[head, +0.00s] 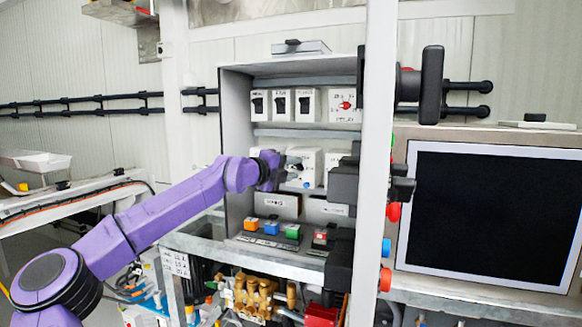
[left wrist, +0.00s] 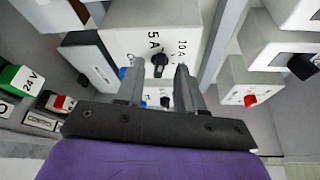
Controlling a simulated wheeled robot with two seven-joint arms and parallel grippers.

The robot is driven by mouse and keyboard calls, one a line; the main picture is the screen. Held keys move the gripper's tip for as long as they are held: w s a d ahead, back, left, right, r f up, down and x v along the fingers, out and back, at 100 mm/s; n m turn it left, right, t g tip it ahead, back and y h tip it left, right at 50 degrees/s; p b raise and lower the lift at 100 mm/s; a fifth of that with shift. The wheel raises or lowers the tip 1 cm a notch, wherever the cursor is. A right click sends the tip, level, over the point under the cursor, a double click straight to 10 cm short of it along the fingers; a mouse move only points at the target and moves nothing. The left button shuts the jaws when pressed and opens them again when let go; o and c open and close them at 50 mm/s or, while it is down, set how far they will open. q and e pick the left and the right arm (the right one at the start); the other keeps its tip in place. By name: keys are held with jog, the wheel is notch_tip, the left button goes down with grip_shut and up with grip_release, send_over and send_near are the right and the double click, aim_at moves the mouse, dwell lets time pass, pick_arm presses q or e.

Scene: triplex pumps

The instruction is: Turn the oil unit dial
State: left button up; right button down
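A white box with a black dial (left wrist: 160,62) marked 5 A and 10 A fills the middle of the left wrist view. No oil unit label is readable. My left gripper (left wrist: 158,85) is open, with its two fingertips on either side of the dial, close to the box face; I cannot tell whether they touch it. In the head view my left gripper (head: 282,170) reaches into the grey cabinet at the middle row, where a white box (head: 308,167) shows beside it and the dial is mostly hidden. My right gripper is not in view.
The grey cabinet (head: 224,130) has several switch boxes above and coloured buttons (head: 270,228) below. A white post (head: 376,150) and dark blocks (head: 345,185) stand at its right side. A dark screen (head: 490,215) is further right. Neighbouring boxes crowd the gripper.

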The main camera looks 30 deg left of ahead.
pick_arm(q)
jog(key=shift+f, duration=0.1)
grip_shut()
